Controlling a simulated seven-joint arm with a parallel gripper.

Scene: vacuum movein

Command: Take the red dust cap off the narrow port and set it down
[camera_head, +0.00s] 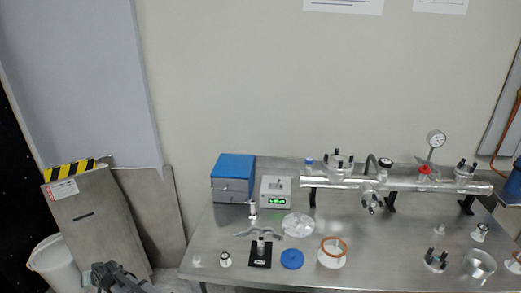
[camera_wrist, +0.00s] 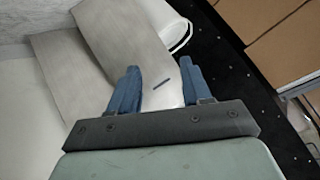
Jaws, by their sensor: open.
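A small red cap (camera_head: 425,169) sits on top of the silver tube manifold (camera_head: 335,183), right of its middle and near the base of the round gauge. The narrow port under it is too small to make out. My gripper (camera_head: 112,275) is at the lower left of the head view, left of the table and far from the cap. In the wrist view my gripper (camera_wrist: 160,85) shows two blue fingers spread apart with nothing between them. The cap is not in the wrist view.
The steel table (camera_head: 215,240) holds a blue box (camera_head: 233,178), a digital readout (camera_head: 276,190), a blue disc (camera_head: 292,259), an orange ring (camera_head: 333,246) and several small fittings. A gauge (camera_head: 436,139) rises beside the cap. Leaning panels (camera_head: 95,225) and a white bin (camera_head: 55,265) stand left.

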